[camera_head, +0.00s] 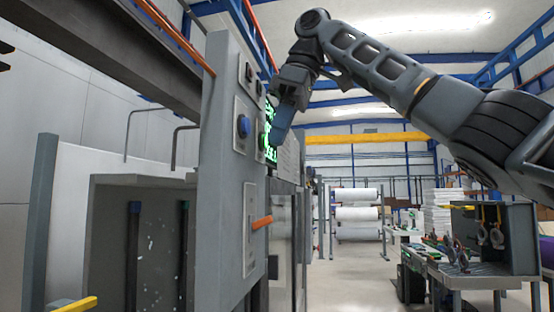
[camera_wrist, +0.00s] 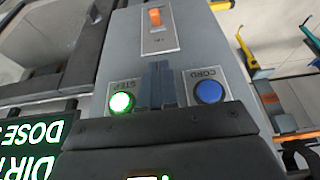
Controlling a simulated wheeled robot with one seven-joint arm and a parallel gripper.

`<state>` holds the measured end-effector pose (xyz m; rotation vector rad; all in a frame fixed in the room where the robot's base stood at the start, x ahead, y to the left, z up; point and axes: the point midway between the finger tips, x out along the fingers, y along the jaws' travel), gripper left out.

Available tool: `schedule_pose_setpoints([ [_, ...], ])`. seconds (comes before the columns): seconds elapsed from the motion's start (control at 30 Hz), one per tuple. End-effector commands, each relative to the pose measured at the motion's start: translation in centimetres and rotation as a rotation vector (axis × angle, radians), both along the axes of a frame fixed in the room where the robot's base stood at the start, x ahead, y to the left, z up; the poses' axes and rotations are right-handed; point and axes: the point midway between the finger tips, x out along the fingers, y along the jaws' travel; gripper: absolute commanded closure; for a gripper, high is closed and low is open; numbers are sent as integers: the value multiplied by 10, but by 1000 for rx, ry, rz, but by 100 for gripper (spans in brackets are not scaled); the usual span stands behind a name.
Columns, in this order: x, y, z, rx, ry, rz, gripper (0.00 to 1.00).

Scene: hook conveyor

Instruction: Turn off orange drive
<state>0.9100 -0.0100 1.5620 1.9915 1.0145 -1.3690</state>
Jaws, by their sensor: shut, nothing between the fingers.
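The orange drive handle (camera_head: 262,222) sticks out from a plate low on the grey control panel (camera_head: 222,180). It also shows in the wrist view (camera_wrist: 155,18), at the top of the picture beyond my fingertips. My gripper (camera_head: 281,128) is at the upper part of the panel, above the orange handle in the head view. In the wrist view my fingers (camera_wrist: 158,82) are closed together and empty, between a lit green button (camera_wrist: 121,102) and a blue button (camera_wrist: 209,91). I cannot tell whether the fingers touch the panel.
The blue button also shows in the head view (camera_head: 243,126). A display with green text (camera_wrist: 35,145) is beside the buttons. A yellow handle (camera_head: 76,304) is at the lower left. A workbench with tools (camera_head: 470,268) stands at the right. The floor between is clear.

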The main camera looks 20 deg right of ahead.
Motion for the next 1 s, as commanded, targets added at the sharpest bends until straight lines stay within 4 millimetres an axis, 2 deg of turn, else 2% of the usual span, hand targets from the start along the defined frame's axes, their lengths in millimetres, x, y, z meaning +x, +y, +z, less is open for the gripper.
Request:
schedule_pose_setpoints([
  [0.47, 18, 25, -83, -1, 2, 1, 100],
  [0.6, 13, 18, -102, 0, 2, -2, 100],
  [0.8, 9, 13, -117, 0, -1, 0, 100],
  [1.0, 9, 13, -120, 1, 0, 0, 100],
])
